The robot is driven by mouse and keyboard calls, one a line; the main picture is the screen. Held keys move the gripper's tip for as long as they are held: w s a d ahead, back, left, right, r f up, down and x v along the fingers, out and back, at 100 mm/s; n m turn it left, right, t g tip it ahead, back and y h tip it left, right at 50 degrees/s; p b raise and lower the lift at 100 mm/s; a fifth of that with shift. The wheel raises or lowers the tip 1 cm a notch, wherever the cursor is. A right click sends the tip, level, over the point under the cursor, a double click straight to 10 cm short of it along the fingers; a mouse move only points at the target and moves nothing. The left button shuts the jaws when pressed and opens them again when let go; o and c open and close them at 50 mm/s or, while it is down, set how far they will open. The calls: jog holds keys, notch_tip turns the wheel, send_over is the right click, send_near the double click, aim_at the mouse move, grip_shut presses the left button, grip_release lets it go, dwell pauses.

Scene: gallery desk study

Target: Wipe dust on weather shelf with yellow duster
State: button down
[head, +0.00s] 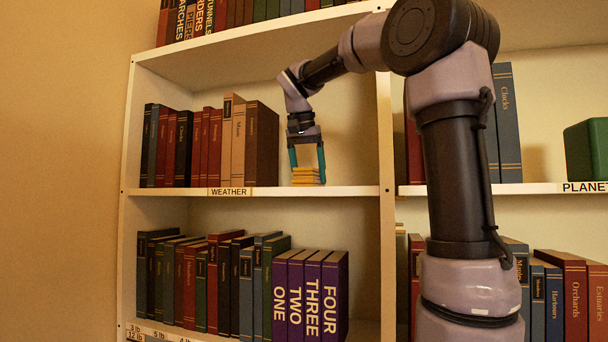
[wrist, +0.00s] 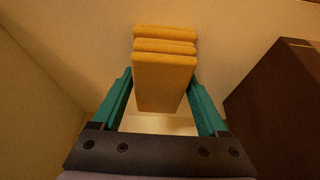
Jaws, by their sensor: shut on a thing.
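The yellow duster (head: 306,175) is a layered block at the bare right part of the weather shelf (head: 345,190), which carries the label WEATHER. My gripper (head: 307,166) reaches down from above with teal fingers and is shut on the duster. In the wrist view the duster (wrist: 164,80) sits between the two fingers (wrist: 160,100). In the head view its underside is at the shelf board; I cannot tell whether it touches. I cannot make out any dust on the board.
A row of books (head: 210,145) fills the left of the weather shelf, its brown end book (head: 262,145) left of my gripper. The white upright divider (head: 385,130) bounds the shelf at right. Purple numbered books (head: 310,290) stand on the shelf below. Free board lies between duster and divider.

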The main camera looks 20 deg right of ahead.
jog(key=shift+s+d, duration=0.65)
jog(key=shift+d, duration=0.25)
jog(key=shift+s+d, duration=0.7)
jog(key=shift+d, duration=0.2)
jog(key=shift+s+d, duration=0.65)
jog(key=shift+d, duration=0.25)
jog(key=shift+w, duration=0.1)
jog(key=shift+w+a+f, duration=0.1)
jog(key=shift+w+a, duration=0.5)
jog(key=shift+a, duration=0.25)
jog(key=shift+w+a+f, duration=0.1)
jog(key=shift+w+a, duration=0.45)
jog(key=shift+a, duration=0.3)
jog(key=shift+w+a+r, duration=0.1)
jog(key=shift+w+a, duration=0.55)
jog(key=shift+a, duration=0.25)
jog(key=shift+w+a+r, duration=0.1)
jog(key=shift+w+a, duration=0.55)
jog(key=shift+a, duration=0.2)
jog(key=shift+w+a+r, duration=0.1)
jog(key=shift+w+a, duration=0.55)
jog(key=shift+a, duration=0.25)
jog(key=shift+w+a+f, duration=0.1)
jog(key=shift+w+a, duration=0.35)
jog(key=shift+a, duration=0.2)
jog(key=shift+w+a+f, duration=0.1)
jog(key=shift+w+a, duration=0.35)
jog(key=shift+a, duration=0.15)
jog(key=shift+r, duration=0.15)
jog(key=shift+r, duration=2.9)
